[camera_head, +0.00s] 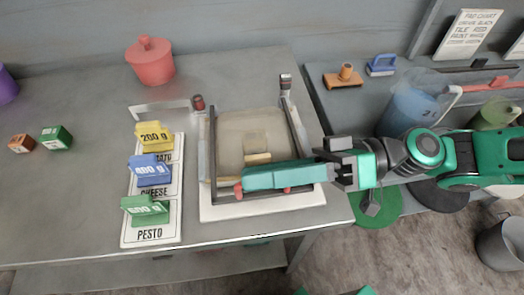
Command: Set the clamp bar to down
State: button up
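The clamp device stands on the grey worktop, with a pale base (250,209) and a beige plate (252,130) between two dark side arms. The left side arm (213,140) and right side arm (297,130) run low along the plate towards the front. Red parts (238,188) show at the front, partly hidden under a long teal bar (285,177). My gripper (336,163) comes in from the right and meets the right end of this bar at the device's front right. I cannot tell whether the bar is held or is part of my gripper. The finger opening is unclear.
Yellow, blue and green weights (147,208) stand on a labelled card (150,235) left of the device. A red lidded pot (150,62) is behind. Small boxes (56,138) stand far left.

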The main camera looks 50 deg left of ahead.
jog(key=shift+w+a+f, duration=0.1)
jog(key=shift+w, duration=0.1)
jog(key=v, duration=1)
jog(key=shift+w+d, duration=0.2)
jog(key=shift+w, duration=0.15)
